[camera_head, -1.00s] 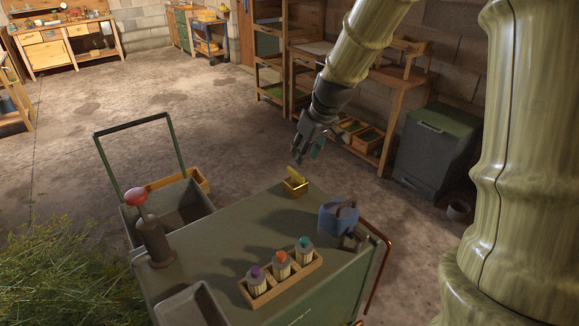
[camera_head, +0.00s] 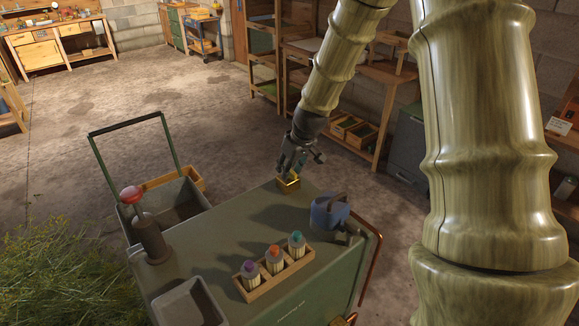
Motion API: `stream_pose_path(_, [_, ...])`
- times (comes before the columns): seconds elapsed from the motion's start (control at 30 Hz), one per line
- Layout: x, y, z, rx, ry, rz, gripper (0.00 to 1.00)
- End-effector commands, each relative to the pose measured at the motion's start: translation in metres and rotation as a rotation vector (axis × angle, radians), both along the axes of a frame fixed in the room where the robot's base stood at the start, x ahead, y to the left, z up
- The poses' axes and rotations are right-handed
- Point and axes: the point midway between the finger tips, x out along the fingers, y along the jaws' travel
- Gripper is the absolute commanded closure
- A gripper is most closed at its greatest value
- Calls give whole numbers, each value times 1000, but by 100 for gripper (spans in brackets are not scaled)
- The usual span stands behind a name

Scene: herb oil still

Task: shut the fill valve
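A small brass-yellow fitting (camera_head: 288,186) stands at the far edge of the green cabinet top (camera_head: 215,240); it may be the fill valve, but I cannot be sure. My gripper (camera_head: 289,172) points down right at it, and its fingertips overlap the fitting's upper part in the picture. I cannot tell whether they touch it or how far apart the fingers are. The yellow lever on the fitting is now mostly hidden by my gripper. A red knob (camera_head: 131,194) tops a dark post (camera_head: 150,239) at the cabinet's left side.
A blue container with a handle (camera_head: 328,214) stands right of the fitting. A wooden rack (camera_head: 254,293) holds bottles with purple, orange and teal caps. A grey tray (camera_head: 190,305) lies at the front left. A copper pipe (camera_head: 370,270) runs down the right side. A cart (camera_head: 172,217) stands behind left.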

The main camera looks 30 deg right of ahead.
Motion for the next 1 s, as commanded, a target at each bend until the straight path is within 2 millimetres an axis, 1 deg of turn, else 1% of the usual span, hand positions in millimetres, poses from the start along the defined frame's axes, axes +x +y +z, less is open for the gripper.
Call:
stream_pose_path(0.23, [0,0,-1,0,0,0,66])
stream_pose_path(0.27, [0,0,-1,0,0,0,68])
stream_pose_path(0.3, [0,0,0,0,0,0,76])
stream_pose_path(0.43, [0,0,0,0,0,0,99])
stream_pose_path(0.77, [0,0,0,1,-1,14,100])
stream_pose_path(1.0, [0,-1,1,2,-1,112,100])
